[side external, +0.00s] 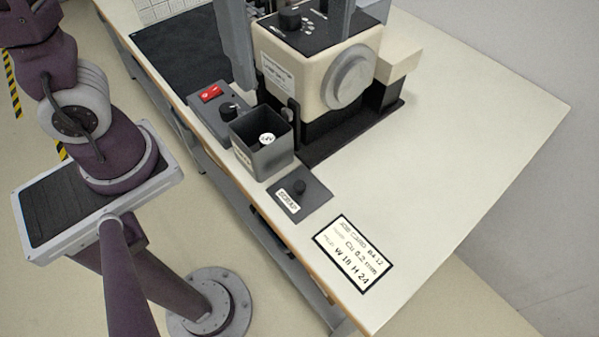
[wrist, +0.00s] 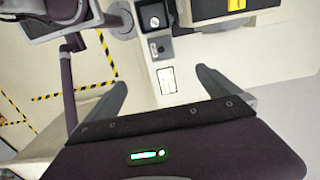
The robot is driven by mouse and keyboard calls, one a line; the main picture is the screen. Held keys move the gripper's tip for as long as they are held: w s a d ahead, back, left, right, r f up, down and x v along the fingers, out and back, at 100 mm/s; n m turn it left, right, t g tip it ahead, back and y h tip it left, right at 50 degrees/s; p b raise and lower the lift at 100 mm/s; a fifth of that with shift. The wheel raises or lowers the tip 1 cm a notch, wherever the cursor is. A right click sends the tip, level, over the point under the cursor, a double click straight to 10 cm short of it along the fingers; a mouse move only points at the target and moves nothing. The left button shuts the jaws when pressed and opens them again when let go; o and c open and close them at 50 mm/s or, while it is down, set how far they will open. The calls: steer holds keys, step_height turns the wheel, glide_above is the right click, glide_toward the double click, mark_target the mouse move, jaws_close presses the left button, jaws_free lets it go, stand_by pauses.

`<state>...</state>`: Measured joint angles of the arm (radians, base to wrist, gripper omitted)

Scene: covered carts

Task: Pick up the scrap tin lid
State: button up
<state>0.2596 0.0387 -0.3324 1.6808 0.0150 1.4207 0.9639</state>
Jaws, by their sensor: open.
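The scrap tin lid (side external: 312,197) is a flat dark grey square plate with a black knob and a white label reading SCRAP. It lies on the bench top beside an open grey square tin (side external: 268,160) with a round white piece inside. In the wrist view the lid (wrist: 164,54) shows small, just below the tin (wrist: 153,24). My gripper (wrist: 160,77) is open, with nothing between its fingers, and well above the bench. In the side view two grey upright shapes at the top edge may be its fingers; I cannot tell.
A cream and black machine (side external: 310,75) stands behind the tin. A grey control box (side external: 208,112) with a red switch is at the tin's left. A printed job card (side external: 353,254) lies in front of the lid. The bench (side external: 470,130) is clear to the right.

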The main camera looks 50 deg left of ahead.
mark_target(299, 185)
steer(key=f, duration=2.7)
steer(key=shift+w+f, duration=0.25)
steer(key=shift+f, duration=0.1)
steer(key=c, duration=1.3)
